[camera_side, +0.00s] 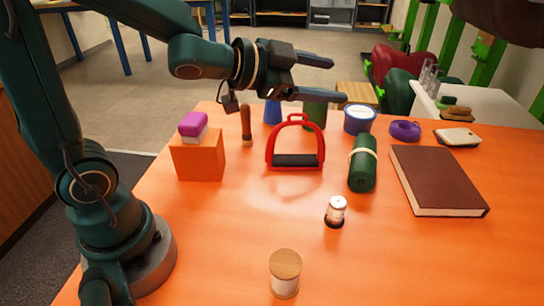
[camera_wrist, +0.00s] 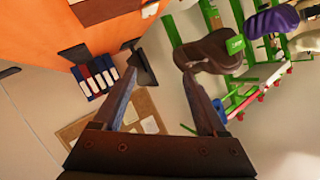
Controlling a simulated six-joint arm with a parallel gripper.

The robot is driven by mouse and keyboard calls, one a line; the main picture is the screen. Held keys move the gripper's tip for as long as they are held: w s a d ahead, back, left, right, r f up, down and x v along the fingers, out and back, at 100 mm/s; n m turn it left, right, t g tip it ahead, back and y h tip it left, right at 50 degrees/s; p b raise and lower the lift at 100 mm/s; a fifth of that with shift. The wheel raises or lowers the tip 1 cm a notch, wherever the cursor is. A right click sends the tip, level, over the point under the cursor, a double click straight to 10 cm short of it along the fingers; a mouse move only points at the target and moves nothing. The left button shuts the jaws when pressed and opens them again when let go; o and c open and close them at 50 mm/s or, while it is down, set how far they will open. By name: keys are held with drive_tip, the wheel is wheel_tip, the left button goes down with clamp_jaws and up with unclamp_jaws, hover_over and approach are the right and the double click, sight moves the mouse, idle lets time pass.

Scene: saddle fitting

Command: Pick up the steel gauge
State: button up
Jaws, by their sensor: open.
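I cannot make out a steel gauge in either view. My gripper (camera_side: 336,80) is raised above the far part of the orange table in the side view, jaws apart and empty, pointing right. In the wrist view, the two fingers of my gripper (camera_wrist: 160,76) stand apart with no object between them. That view looks past the table edge toward the room. The red stirrup (camera_side: 295,142) stands upright on the table, below my gripper and nearer the side camera.
An orange block (camera_side: 198,158) carries a pink-and-white piece (camera_side: 193,125). A wooden-handled tool (camera_side: 246,124), green roll (camera_side: 362,165), blue tub (camera_side: 358,119), purple ring (camera_side: 405,130) and brown book (camera_side: 437,180) surround the stirrup. A small jar (camera_side: 336,210) and wooden-lidded jar (camera_side: 285,272) stand nearer. The front right is clear.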

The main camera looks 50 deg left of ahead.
wheel_tip(320, 180, down, 5)
drive_tip(key=d+m+g+h, duration=0.2)
drive_tip(key=d+m+h, duration=0.1)
drive_tip(key=g+h, duration=0.5)
approach(337, 208)
drive_tip(key=w+d+f, duration=0.3)
drive_tip(key=shift+w+d+f, duration=0.1)
drive_tip(key=shift+w+f, duration=0.2)
drive_tip(key=shift+n, duration=0.3)
drive_tip(key=shift+x, duration=2.45)
clamp_jaws()
